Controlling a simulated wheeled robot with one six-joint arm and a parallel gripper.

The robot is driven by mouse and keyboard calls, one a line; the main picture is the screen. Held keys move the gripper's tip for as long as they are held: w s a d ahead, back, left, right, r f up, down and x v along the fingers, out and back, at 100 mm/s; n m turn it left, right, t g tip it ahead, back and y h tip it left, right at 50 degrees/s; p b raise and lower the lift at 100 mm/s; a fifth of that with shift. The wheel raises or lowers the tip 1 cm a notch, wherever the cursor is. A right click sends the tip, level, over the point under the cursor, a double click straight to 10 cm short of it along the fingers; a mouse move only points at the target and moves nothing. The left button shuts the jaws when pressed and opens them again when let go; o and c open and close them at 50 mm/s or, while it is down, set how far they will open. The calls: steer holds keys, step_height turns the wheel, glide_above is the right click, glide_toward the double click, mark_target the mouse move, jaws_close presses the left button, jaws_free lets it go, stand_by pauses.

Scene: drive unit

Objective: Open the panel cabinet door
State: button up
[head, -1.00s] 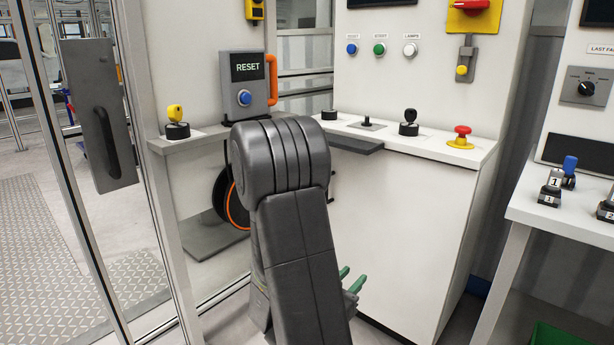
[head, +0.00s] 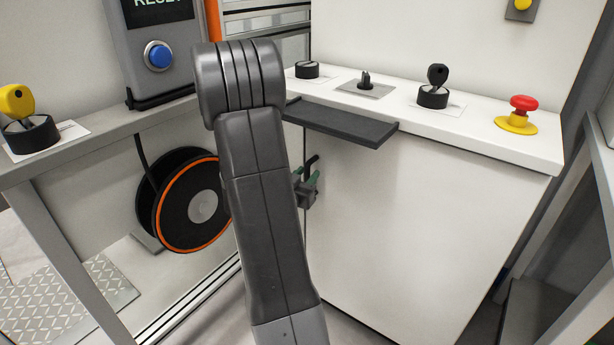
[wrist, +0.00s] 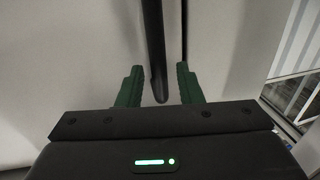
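The white panel cabinet (head: 410,220) stands with its door shut as far as I can see. A dark vertical door handle (head: 312,160) is at the left side of its front. In the wrist view the handle (wrist: 154,45) comes down from the top and its lower end sits between my two green fingers. My gripper (wrist: 158,85) is open, with a gap on both sides of the handle. In the head view my gripper (head: 307,187) is at the handle, partly hidden behind my arm. A dark seam (wrist: 187,45) runs just right of the handle.
A dark shelf (head: 340,122) juts out above my gripper. The cabinet top carries a red emergency button (head: 520,115) and a black key switch (head: 434,88). A black and orange reel (head: 190,205) is left of my arm. A yellow key switch (head: 25,120) sits on the left ledge.

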steer(key=shift+w+d, duration=0.25)
steer(key=shift+w, duration=0.25)
jaws_close()
steer(key=shift+s, duration=0.15)
